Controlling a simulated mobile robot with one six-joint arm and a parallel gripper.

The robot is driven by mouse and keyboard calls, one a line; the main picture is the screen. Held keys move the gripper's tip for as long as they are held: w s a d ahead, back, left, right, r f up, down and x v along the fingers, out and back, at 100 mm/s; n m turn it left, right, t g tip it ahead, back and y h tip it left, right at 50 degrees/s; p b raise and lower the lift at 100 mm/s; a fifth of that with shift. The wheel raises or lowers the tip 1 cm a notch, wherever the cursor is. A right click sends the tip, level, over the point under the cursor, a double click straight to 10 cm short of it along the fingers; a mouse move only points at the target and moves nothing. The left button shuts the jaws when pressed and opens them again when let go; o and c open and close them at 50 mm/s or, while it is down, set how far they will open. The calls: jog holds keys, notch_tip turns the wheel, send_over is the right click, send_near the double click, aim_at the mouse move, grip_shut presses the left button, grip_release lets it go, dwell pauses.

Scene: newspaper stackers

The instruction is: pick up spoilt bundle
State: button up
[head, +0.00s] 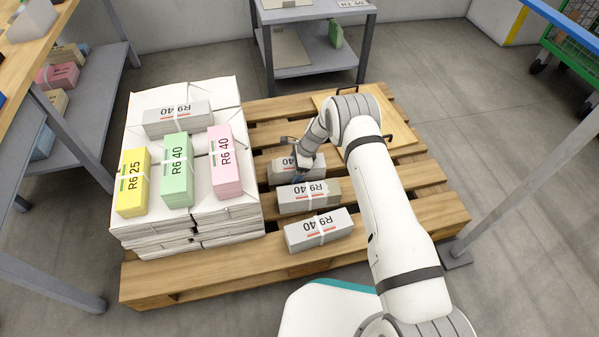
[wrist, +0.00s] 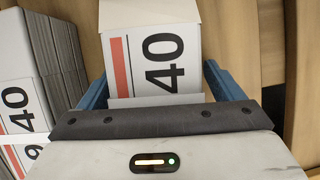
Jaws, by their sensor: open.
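Three grey newspaper bundles with white R9 40 labels lie in a row on the pallet: a far one (head: 281,177), a middle one (head: 326,197) and a near one (head: 319,232). My gripper (head: 299,172) is over the far bundle and partly hides it. In the wrist view, the blue fingers stand open on either side of a bundle (wrist: 150,55) with a red stripe and 40 on its label. Contact cannot be told. Another bundle (wrist: 55,50) lies to the left there. I cannot tell which bundle is spoilt.
Left on the wooden pallet (head: 160,285) is a white paper stack (head: 215,215) bearing yellow (head: 131,195), green (head: 176,180), pink (head: 223,170) and grey (head: 180,125) bundles. A wooden board (head: 395,125) lies at the pallet's far right. A grey shelf (head: 330,20) stands behind.

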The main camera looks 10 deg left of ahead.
jog(key=shift+w+r, duration=0.1)
jog(key=shift+r, duration=0.05)
jog(key=c, duration=1.8)
